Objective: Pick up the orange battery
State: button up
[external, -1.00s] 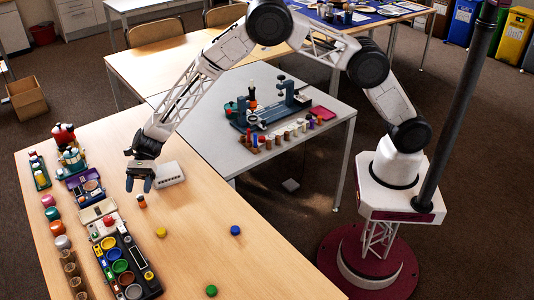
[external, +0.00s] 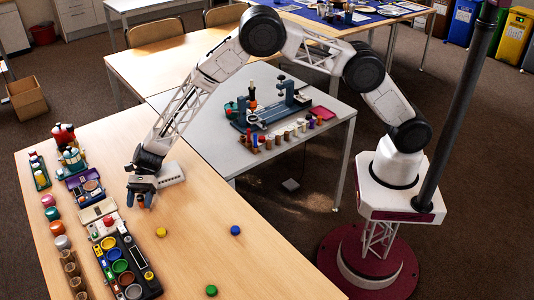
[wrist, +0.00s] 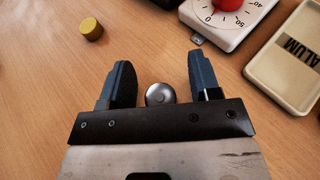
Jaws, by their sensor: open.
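My gripper (external: 140,197) is low over the wooden table, with its blue fingers apart. In the wrist view my gripper (wrist: 160,76) straddles the battery (wrist: 159,94), which shows as a round silver end between the two fingers. The battery stands upright, and a gap shows on each side of it, so the fingers do not appear to grip it. Its orange side is hidden in the wrist view, and the fingers mostly cover it in the external view.
A white timer with a red knob (wrist: 228,6) and a cream tray marked ALUM (wrist: 278,82) lie close by. A yellow cap (wrist: 91,28) lies to the left in the wrist view.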

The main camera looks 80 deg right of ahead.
dwell(0.5)
jog(key=c, duration=1)
jog(key=shift+r, duration=0.2)
jog(key=shift+r, duration=1.35)
jog(key=shift+s+r, duration=0.2)
jog(key=shift+r, duration=0.1)
jog(key=s+d, duration=0.1)
jog(key=s, duration=0.4)
jog(key=s+d+r, duration=0.1)
jog(key=s+d, duration=0.1)
jog(key=s, duration=0.2)
jog(key=s+d, duration=0.2)
jog(key=s, duration=0.3)
jog(key=shift+s+d+r, duration=0.15)
jog(key=shift+s+d, duration=0.05)
jog(key=shift+s, duration=0.15)
